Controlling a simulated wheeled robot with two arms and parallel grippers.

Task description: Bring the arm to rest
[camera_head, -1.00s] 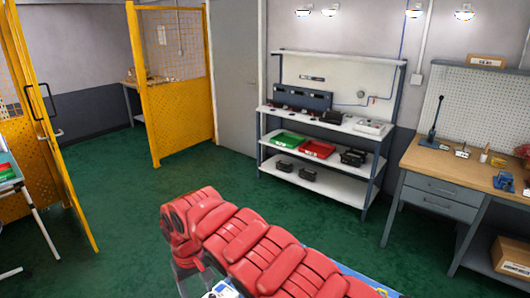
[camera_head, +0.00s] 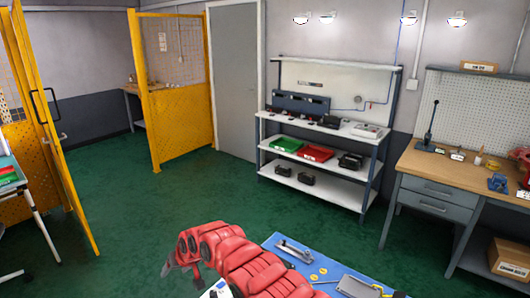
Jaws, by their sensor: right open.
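My right arm, in red padding (camera_head: 245,262), reaches in from the bottom edge. It ends in my right gripper (camera_head: 181,270), a small dark grey shape at the arm's left end. The gripper is open and empty, over the green floor and left of a blue work surface (camera_head: 335,275). My left gripper is not in view. Part of the blue surface is hidden behind my arm.
The blue surface carries a metal tool (camera_head: 294,251) and small yellow rings. A white shelf unit (camera_head: 318,178) stands behind, with a wooden workbench (camera_head: 455,172) at right. A yellow mesh gate (camera_head: 181,110) stands at left. The green floor (camera_head: 130,215) between is clear.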

